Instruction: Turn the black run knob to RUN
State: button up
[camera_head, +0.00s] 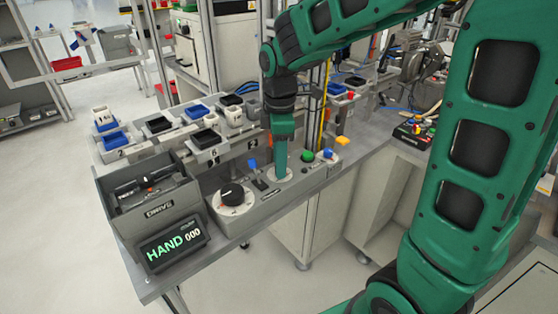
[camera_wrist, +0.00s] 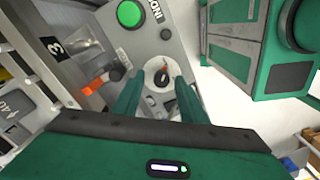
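A small dark knob with a reddish mark on a round white dial (camera_wrist: 161,77) lies between my fingertips in the wrist view. In the head view its white dial (camera_head: 283,176) shows on the grey control panel (camera_head: 262,207), with the knob largely hidden by my gripper (camera_head: 281,158). My gripper (camera_wrist: 156,86) points down over this dial with its fingers apart, one on each side of the knob. I cannot tell whether they touch it. A larger black knob (camera_head: 232,194) on a white dial sits farther left. The knobs' lettering is too small to read.
A display (camera_head: 174,246) reads HAND 000. A blue lever (camera_head: 252,164) stands left of my gripper; a green button (camera_head: 307,155) and blue button (camera_head: 328,154) are to its right. The DRIVE bin (camera_head: 153,210) and several small trays are nearby.

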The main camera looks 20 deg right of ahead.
jog(key=shift+f, duration=0.15)
grip_shut()
